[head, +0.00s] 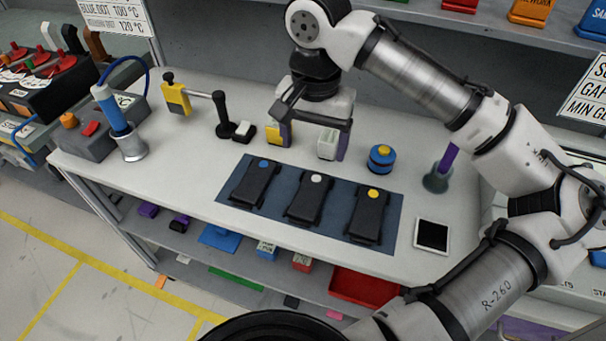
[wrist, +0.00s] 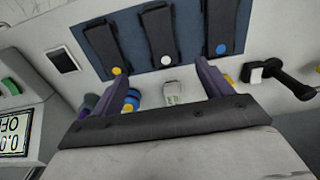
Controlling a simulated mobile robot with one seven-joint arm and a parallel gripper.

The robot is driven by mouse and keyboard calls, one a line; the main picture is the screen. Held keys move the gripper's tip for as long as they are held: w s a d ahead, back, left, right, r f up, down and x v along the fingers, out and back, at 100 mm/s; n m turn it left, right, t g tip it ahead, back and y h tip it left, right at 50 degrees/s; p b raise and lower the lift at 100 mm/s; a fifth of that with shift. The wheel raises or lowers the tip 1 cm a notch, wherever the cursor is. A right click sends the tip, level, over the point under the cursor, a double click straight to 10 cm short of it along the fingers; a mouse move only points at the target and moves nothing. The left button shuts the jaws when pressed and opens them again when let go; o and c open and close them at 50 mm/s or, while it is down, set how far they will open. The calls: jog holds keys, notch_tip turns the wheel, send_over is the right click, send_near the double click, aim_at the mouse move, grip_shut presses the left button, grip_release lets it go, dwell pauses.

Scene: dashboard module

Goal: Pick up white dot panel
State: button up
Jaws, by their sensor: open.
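The white dot panel (head: 304,204) is a black, elongated panel with a white dot at its far end. It lies flat in the middle of the blue mat (head: 394,222), between the panel with a blue dot (head: 254,185) and the one with a yellow dot (head: 368,215). In the wrist view the white dot panel (wrist: 160,35) shows upper centre, beyond my fingertips. My gripper (head: 314,142) is open and empty over the table behind the mat, pointing down. Its fingers also show in the wrist view (wrist: 159,75), apart from the panel.
A small white labelled block (head: 327,145) shows between my fingers; whether it is touched is unclear. A blue and yellow cylinder (head: 381,158) stands to the right, a tablet (head: 432,236) near the front right. A soldering iron stand (head: 134,149) is at the left.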

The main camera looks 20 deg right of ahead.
send_over(310, 194)
jog(key=f, duration=0.7)
jog(key=shift+s+d+f+p, duration=0.2)
jog(key=shift+s+f+p, duration=0.05)
jog(key=shift+f+p, duration=0.15)
jog(key=shift+w+a+f+p, duration=0.15)
jog(key=shift+f+p, duration=0.25)
jog(key=shift+f, duration=1.1)
jog(key=shift+w+a+f+p, duration=0.15)
jog(key=shift+f+p, duration=0.2)
jog(key=shift+f, duration=1.15)
jog(key=shift+d, duration=0.1)
jog(key=c, duration=1.1)
jog(key=shift+r, duration=0.15)
notch_tip(310, 194, up, 20)
jog(key=b, duration=0.2)
jog(key=shift+s, duration=0.15)
